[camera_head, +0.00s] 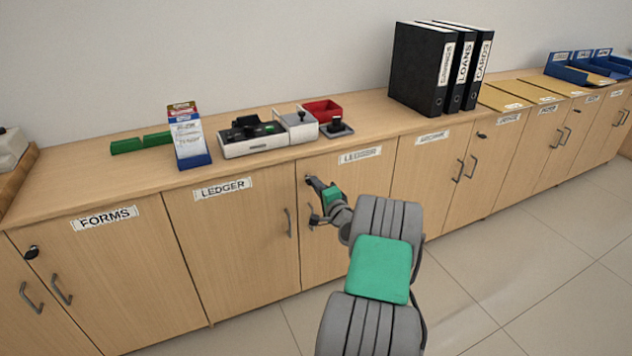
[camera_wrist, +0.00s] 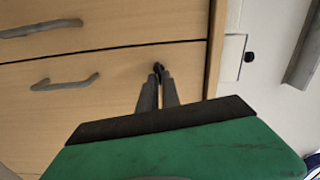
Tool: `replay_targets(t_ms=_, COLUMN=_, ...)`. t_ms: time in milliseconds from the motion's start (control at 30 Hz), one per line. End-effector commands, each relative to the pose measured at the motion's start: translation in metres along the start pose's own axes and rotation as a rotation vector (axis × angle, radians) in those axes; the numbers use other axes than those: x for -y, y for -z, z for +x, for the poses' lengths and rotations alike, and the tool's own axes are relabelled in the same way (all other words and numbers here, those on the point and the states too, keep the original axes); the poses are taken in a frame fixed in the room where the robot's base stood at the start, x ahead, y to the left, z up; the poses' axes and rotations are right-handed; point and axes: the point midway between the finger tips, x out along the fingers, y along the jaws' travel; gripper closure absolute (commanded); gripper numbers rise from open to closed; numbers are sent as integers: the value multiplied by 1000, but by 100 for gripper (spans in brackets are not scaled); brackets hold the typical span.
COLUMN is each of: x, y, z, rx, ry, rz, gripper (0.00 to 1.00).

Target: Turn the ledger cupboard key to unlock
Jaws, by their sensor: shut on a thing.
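The ledger cupboard has two wooden doors, a left door (camera_head: 235,255) and a right door (camera_head: 345,225), each with a LEDGER label. My gripper (camera_head: 313,184) reaches the upper left corner of the right door. In the wrist view my gripper (camera_wrist: 159,82) has its fingers close together, shut on the small dark key (camera_wrist: 158,67) at the door face. The fingers mostly cover the key, so its turn angle cannot be told. The keyhole is hidden. Both doors look closed.
A grey door handle (camera_wrist: 65,82) lies close to my fingers. The counter top (camera_head: 80,178) overhangs above, carrying a leaflet stand (camera_head: 188,140), a stamp tray (camera_head: 255,140), a red box (camera_head: 322,110) and black binders (camera_head: 422,70). The floor (camera_head: 480,270) is clear.

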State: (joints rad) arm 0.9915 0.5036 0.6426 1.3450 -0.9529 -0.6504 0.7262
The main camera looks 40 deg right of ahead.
Motion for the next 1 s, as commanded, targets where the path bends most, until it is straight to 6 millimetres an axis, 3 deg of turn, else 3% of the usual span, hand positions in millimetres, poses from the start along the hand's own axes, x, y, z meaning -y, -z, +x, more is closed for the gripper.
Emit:
replay_targets(t_ms=300, x=-1, y=0, z=0, rx=0, ry=0, rz=129, gripper=100)
replay_targets(t_ms=833, x=-2, y=0, z=0, rx=0, ry=0, rz=156, gripper=100)
replay_targets(t_ms=867, x=-2, y=0, z=0, rx=0, ry=0, rz=156, gripper=92)
replay_targets(t_ms=1000, x=-2, y=0, z=0, rx=0, ry=0, rz=155, gripper=81)
